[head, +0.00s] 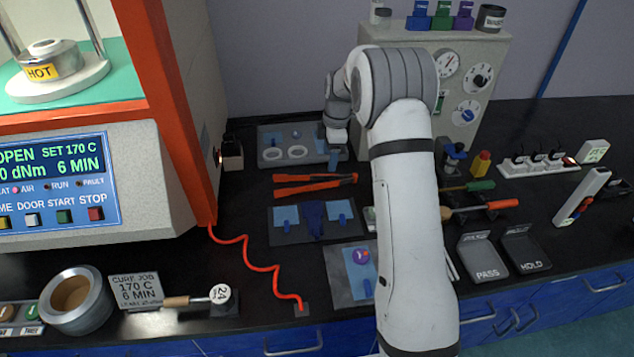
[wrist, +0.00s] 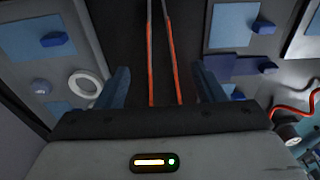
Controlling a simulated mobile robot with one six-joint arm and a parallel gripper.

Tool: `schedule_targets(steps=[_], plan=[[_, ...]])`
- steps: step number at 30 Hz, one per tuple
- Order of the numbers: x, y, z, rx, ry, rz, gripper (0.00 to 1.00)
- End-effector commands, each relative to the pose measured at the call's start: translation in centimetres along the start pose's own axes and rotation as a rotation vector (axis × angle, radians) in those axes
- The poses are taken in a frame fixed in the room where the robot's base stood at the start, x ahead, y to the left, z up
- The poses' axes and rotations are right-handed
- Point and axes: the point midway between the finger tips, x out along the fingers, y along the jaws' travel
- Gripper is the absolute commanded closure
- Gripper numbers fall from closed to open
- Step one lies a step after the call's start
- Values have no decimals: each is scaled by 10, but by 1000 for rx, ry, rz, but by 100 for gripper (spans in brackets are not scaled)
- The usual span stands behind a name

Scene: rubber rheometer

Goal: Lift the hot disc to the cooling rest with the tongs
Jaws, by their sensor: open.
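The tongs (head: 315,184), with two orange handles, lie flat on the black bench in the head view. In the wrist view the tongs (wrist: 163,65) run lengthwise between the two blue fingers of my gripper (wrist: 160,72). My gripper is open and empty, above the tongs; I cannot tell the exact height. A metal die labelled HOT (head: 50,62) stands in the open chamber at upper left, with a small pale round piece (head: 44,46) on top. I cannot tell whether that is the disc. No cooling rest is clearly identifiable.
A grey tray with white rings (head: 265,134) lies behind the tongs, and a dark mat with blue pads (head: 282,237) in front. The orange-framed machine (head: 175,100) stands at left. A red coiled cord (head: 262,266) crosses the bench. PASS (head: 488,273) and HOLD trays are at right.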

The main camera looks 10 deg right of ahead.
Motion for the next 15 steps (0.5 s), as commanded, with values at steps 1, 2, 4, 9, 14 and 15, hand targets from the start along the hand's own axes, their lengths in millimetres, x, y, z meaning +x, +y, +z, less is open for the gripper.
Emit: schedule_targets(steps=[1, 2, 4, 9, 14, 15], plan=[[0, 0, 0, 0, 0, 0, 38], [0, 0, 0, 0, 0, 0, 38], [1, 0, 0, 0, 0, 0, 38], [10, 0, 0, 1, 0, -1, 38], [28, -1, 0, 1, 0, -2, 38], [33, -1, 0, 1, 0, -2, 38]])
